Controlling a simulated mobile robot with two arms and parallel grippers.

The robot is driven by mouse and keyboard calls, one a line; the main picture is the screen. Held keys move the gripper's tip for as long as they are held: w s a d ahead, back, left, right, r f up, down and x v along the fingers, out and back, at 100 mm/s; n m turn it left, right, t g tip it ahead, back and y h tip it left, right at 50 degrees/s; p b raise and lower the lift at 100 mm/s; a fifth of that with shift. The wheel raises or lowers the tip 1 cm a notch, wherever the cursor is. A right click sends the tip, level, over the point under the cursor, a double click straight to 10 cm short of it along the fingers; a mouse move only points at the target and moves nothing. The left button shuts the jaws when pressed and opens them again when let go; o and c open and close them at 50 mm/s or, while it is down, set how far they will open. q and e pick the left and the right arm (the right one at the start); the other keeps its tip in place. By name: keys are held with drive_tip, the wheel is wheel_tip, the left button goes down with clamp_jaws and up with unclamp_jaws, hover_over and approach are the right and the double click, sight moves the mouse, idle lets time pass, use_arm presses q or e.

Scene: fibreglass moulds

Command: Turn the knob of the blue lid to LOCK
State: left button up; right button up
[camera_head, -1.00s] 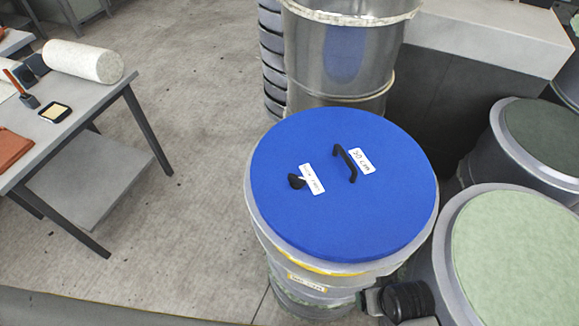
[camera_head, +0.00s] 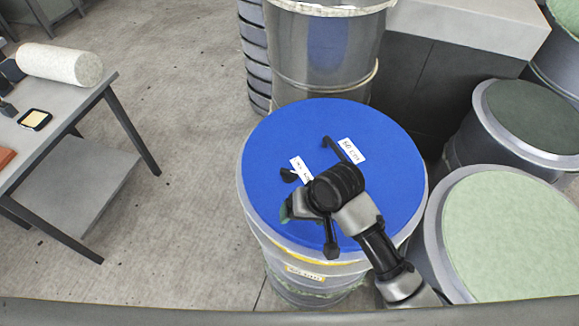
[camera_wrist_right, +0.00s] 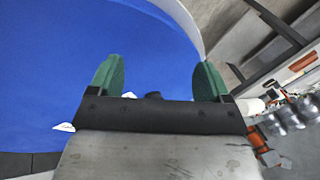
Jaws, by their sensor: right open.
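The blue lid (camera_head: 280,130) lies on a round grey drum (camera_head: 300,277) in the middle of the head view. Its small black knob (camera_head: 288,175) is left of centre, beside a small white label (camera_head: 301,169) whose text I cannot read. A black bar handle (camera_head: 331,149) stands further right, partly hidden by my arm. My right gripper (camera_wrist_right: 157,80) is open, with green fingertips apart, over the near left part of the lid. In the right wrist view a dark knob top (camera_wrist_right: 153,96) shows between the fingers, largely hidden by the gripper body. My left gripper is not in view.
A drum with a pale green top (camera_head: 510,235) stands close on the right, with a dark green one (camera_head: 530,115) behind it. A shiny metal drum (camera_head: 325,60) stands behind the lid. A work table (camera_head: 60,110) is at the left; floor between is clear.

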drive_tip(key=m+g+h, duration=0.1)
drive_tip(key=m+h, duration=0.1)
approach(289, 173)
drive_tip(key=s+a+f, duration=0.2)
drive_tip(key=s+f, duration=0.1)
drive_tip(key=s, duration=0.1)
drive_tip(key=shift+s+a, duration=0.1)
drive_tip(key=shift+a, duration=0.3)
drive_tip(key=w+r, duration=0.1)
drive_tip(key=w, duration=0.1)
drive_tip(key=w+r+m+h, duration=0.1)
drive_tip(key=w, duration=0.1)
drive_tip(key=w+d+r+m+h, duration=0.1)
drive_tip(key=shift+w+d+r, duration=0.1)
drive_tip(key=shift+w+d, duration=0.05)
drive_tip(key=shift+w, duration=0.25)
wheel_tip(289, 173, down, 10)
drive_tip(key=shift+r+p, duration=0.15)
drive_tip(key=shift+p, duration=0.7)
drive_tip(key=c, duration=0.9)
drive_tip(key=shift+c, duration=0.2)
